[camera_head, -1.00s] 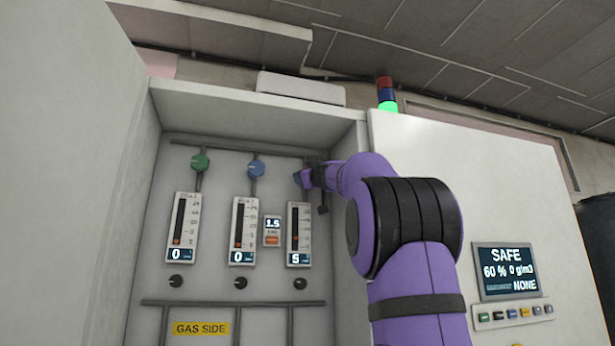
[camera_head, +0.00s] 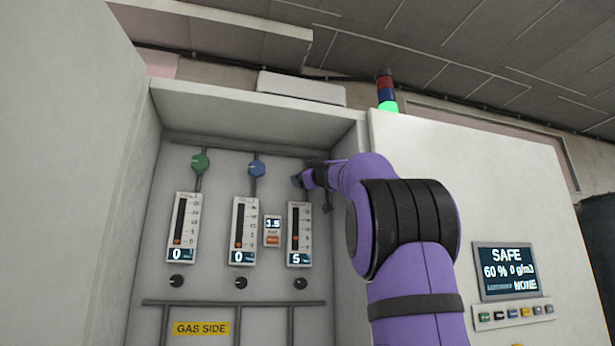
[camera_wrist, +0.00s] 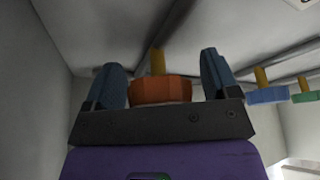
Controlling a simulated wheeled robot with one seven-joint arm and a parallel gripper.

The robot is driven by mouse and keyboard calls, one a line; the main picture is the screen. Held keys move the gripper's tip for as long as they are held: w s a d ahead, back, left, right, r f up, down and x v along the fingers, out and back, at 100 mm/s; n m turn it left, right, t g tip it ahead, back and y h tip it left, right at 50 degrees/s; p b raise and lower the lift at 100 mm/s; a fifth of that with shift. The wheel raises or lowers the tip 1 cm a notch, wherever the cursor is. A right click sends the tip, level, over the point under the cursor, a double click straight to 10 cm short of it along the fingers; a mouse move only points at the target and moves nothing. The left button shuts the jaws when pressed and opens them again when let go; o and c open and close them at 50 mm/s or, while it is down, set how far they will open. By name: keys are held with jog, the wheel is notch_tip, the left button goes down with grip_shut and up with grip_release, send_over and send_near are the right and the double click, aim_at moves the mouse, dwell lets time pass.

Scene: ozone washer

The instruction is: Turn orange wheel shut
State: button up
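The orange wheel (camera_wrist: 160,90) sits on a yellow stem in the wrist view, between the two blue-grey fingers of my gripper (camera_wrist: 165,82). The fingers stand apart on either side of it. The left finger is very close to the wheel's edge, and a narrow gap shows at the right finger. I cannot tell whether the left one touches. In the head view, my gripper (camera_head: 299,181) is at the top of the rightmost gauge column and hides the orange wheel there. The gauge (camera_head: 299,234) below it reads 5.
A blue wheel (camera_head: 257,168) and a green wheel (camera_head: 200,163) are to the left, above gauges reading 0. The cabinet's right wall (camera_head: 349,240) is close to my arm. A panel (camera_head: 507,271) shows SAFE. The signal tower (camera_head: 387,95) glows green.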

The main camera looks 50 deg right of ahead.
jog(key=v, duration=0.7)
jog(key=shift+s, duration=0.25)
jog(key=shift+a+f, duration=0.1)
jog(key=shift+a, duration=0.05)
dwell(0.5)
